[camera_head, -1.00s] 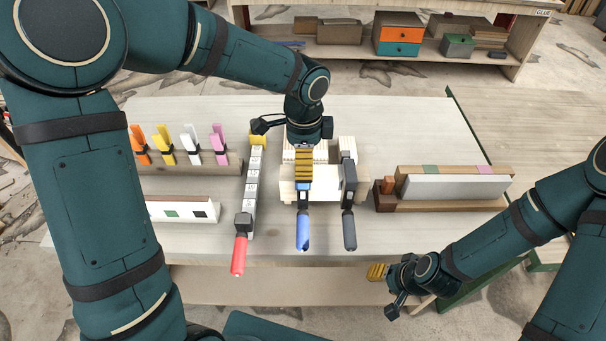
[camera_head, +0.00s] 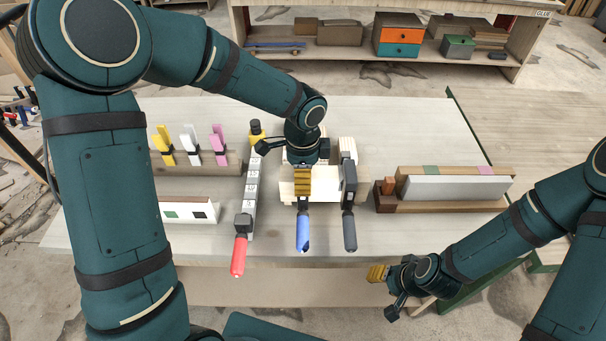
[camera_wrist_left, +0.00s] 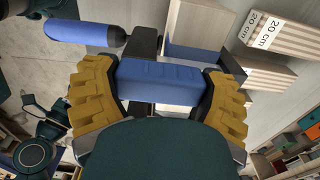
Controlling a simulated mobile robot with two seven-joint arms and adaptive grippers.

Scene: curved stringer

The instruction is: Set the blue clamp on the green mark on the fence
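The blue clamp (camera_head: 303,232) stands in a row at the pale wooden block stack, its blue handle towards me. My left gripper (camera_head: 303,190) is over it from above. In the left wrist view its blue block (camera_wrist_left: 160,83) lies between the two yellow fingers, whose dark pads meet its ends with no visible gap. A green mark (camera_head: 430,170) is on the wooden strip of the long white-faced piece (camera_head: 455,187) at right. Another green square (camera_head: 171,214) is on the white-faced block at left. My right gripper (camera_head: 378,273) is low at the front edge; its opening is unclear.
A red-handled clamp (camera_head: 239,256) stands left of the blue one and a dark grey one (camera_head: 349,232) close on its right. Coloured pegs (camera_head: 191,145) stand in a rack at left. The bench top (camera_head: 400,120) is clear at the back right.

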